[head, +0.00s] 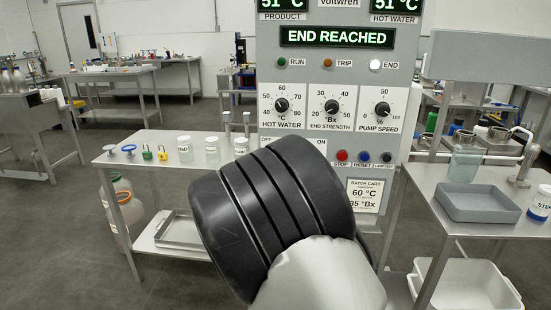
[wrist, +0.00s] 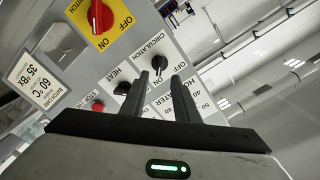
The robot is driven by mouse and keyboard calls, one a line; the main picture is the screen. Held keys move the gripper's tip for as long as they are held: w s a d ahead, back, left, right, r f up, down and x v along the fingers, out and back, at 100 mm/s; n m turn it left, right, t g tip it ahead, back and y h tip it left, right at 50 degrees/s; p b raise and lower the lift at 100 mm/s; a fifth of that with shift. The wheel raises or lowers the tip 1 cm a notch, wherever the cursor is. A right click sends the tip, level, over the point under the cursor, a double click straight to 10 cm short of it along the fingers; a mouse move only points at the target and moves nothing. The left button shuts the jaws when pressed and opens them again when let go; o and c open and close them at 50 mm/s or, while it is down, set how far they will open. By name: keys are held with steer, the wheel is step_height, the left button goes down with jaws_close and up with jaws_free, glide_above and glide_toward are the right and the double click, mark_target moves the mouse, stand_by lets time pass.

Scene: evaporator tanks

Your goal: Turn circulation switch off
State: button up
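The circulation switch (wrist: 159,66) is a small black rotary knob on a white plate labelled CIRCULATION in the wrist view. My gripper (wrist: 163,75) is open, its two dark fingers pointing at the panel, with the knob showing between and just beyond the fingertips. I cannot tell whether the fingers touch it. The knob's exact setting is too small to read surely. In the head view my arm hides this switch; only OFF and ON lettering shows beside the arm on the control panel (head: 345,68).
The black heat switch (wrist: 122,88) sits close beside my finger. A red knob on a yellow plate (wrist: 100,16) and a red stop button (wrist: 98,106) are nearby. The panel display (head: 337,38) reads END REACHED. Side tables stand left (head: 125,165) and right (head: 460,221).

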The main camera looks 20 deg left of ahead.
steer(key=x, duration=0.8)
steer(key=shift+w, duration=0.15)
jaws_close()
